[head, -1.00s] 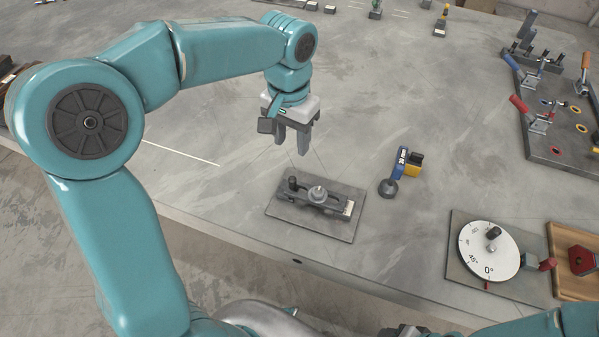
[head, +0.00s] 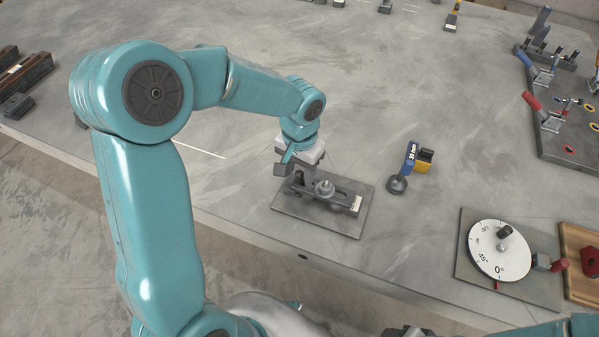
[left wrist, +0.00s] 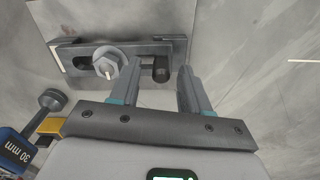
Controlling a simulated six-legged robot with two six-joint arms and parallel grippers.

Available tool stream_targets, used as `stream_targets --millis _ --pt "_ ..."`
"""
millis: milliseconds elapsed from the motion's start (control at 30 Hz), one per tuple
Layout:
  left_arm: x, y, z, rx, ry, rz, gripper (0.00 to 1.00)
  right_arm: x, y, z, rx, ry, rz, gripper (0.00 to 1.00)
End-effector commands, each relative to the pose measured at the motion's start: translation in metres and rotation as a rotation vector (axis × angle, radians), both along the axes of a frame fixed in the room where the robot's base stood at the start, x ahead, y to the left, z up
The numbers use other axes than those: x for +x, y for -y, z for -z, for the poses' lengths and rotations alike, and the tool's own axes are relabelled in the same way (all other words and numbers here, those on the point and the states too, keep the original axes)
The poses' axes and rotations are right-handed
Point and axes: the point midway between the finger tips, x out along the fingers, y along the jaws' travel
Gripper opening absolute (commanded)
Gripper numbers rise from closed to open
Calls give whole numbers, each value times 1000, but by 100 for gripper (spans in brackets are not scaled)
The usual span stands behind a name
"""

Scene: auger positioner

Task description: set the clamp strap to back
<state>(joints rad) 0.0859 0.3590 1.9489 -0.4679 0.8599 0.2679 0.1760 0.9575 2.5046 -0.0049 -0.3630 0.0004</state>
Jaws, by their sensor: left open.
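The clamp strap (head: 341,199) is a dark slotted bar on a flat grey base plate (head: 318,222) near the table's front edge. A round nut on a stud (head: 324,188) sits over its slot. My left gripper (head: 299,182) is over the strap's left end, pointing down. Its fingers (left wrist: 160,68) are open on either side of the strap's dark knob (left wrist: 161,72). Contact with the knob cannot be told.
A white angle dial (head: 487,255) is farther right, and a board of toggle clamps (head: 575,140) is at upper right. The table left of the plate is clear.

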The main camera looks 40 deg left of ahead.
Motion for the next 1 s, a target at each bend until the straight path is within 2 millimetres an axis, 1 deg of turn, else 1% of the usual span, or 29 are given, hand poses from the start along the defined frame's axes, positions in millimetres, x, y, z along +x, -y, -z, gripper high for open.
stream_targets --millis 33,133,433,467,500,567,600,800,867,1000 --pt "0 -1 6 0 -1 0 46 0 0 1 0 0 0 53" --pt "0 -1 13 -1 -1 0 46 0 0 1 0 0 0 53" --pt "1 -1 15 -1 1 0 46 0 0 1 0 0 0 53" --pt "1 -1 15 -1 1 1 40 0 0 1 0 0 0 53" --pt "1 -1 15 -1 1 1 27 0 0 1 0 0 0 53" --pt "1 -1 15 -1 1 1 7 0 0 1 0 0 0 53" --pt "1 -1 15 -1 1 1 0 0 0 1 0 0 0 53" --pt "0 -4 15 -1 1 -1 0 0 0 1 0 0 0 53" --pt "-1 -10 15 -1 1 -3 0 0 0 1 0 0 0 53" --pt "-6 -31 15 1 2 -5 0 0 0 3 0 0 0 53"
